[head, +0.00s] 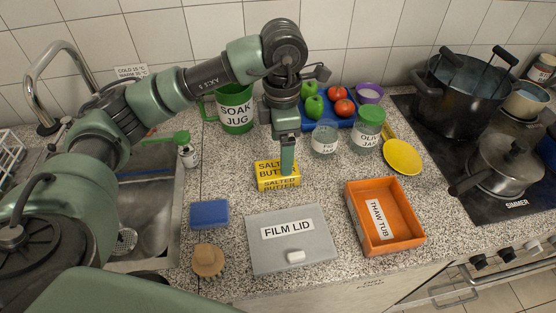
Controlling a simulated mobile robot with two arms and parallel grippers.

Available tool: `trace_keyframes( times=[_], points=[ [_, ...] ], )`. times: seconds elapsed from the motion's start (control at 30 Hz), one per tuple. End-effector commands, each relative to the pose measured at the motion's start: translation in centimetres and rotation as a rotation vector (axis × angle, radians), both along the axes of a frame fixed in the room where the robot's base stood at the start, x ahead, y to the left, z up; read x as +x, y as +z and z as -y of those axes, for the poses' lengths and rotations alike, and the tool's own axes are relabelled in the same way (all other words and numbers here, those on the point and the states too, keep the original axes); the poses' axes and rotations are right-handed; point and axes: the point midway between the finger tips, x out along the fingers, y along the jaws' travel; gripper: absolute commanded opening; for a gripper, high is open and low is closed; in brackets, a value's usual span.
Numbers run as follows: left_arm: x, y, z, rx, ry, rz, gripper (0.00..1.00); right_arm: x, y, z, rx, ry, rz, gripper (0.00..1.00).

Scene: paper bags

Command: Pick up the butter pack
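The yellow butter pack (279,183), marked "SALTED BUTTER", lies on the speckled counter near the middle of the head view. My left gripper (286,172) points straight down at it from above. Its green finger overlaps the pack's top in the picture and hides a little of it. The fingers are seen in line, so the gap between them does not show. I cannot tell whether they touch or grip the pack. The pack seems to rest flat on the counter. My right gripper is not in view.
Front: grey film lid (290,248), orange thaw tub (388,222), blue sponge (209,214), round brush (208,260). Sink (138,205) left, stove with pots (455,100) right.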

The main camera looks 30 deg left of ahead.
Motion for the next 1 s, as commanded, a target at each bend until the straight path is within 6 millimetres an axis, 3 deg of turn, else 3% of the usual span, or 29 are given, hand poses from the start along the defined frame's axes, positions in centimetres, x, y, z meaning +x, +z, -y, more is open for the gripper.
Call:
trace_keyframes(
  times=[0.23, 0.5, 0.8, 1.0],
  points=[
    [-0.3, -2.7, -0.4, 0.001, 0.002, -0.005, 0.85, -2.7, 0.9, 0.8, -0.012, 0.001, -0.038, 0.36],
    [-0.6, -6.5, -0.8, -0.001, 0.001, -0.003, 0.85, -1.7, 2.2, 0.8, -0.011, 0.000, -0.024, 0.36],
    [-0.6, -7.1, -0.8, -0.001, 0.000, 0.000, 0.85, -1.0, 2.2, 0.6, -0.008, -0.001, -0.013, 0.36],
    [-0.6, -7.1, -0.7, -0.001, 0.000, 0.000, 0.29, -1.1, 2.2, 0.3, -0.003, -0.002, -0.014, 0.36]
  ],
)
